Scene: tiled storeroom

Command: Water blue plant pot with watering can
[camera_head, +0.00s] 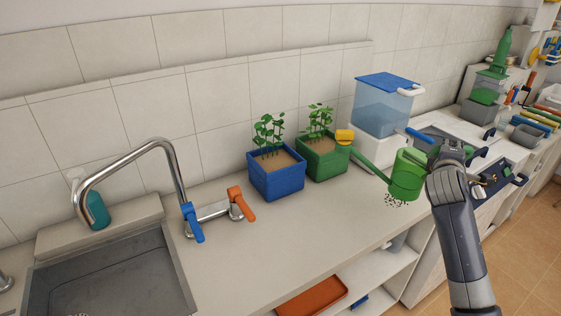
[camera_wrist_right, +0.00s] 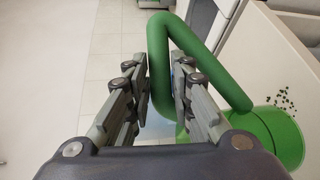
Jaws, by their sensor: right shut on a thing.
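The blue plant pot (camera_head: 277,181) stands on the counter against the tiled wall, with a small leafy plant in soil. A green pot (camera_head: 326,164) with a similar plant stands directly to its right. The green watering can (camera_head: 405,176) is at my right gripper (camera_head: 440,155), its spout with a yellow head (camera_head: 345,136) pointing left towards the green pot. In the right wrist view, my gripper (camera_wrist_right: 160,85) is shut on the can's green handle (camera_wrist_right: 205,60). The can's body also shows there (camera_wrist_right: 275,135). My left gripper is not in view.
A sink (camera_head: 110,275) with a curved faucet (camera_head: 130,165) is at the left, its blue and orange levers beside it. A blue-lidded clear container (camera_head: 385,105) stands behind the can. Dark specks (camera_head: 396,200) lie on the counter below the can. Counter in front of the pots is clear.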

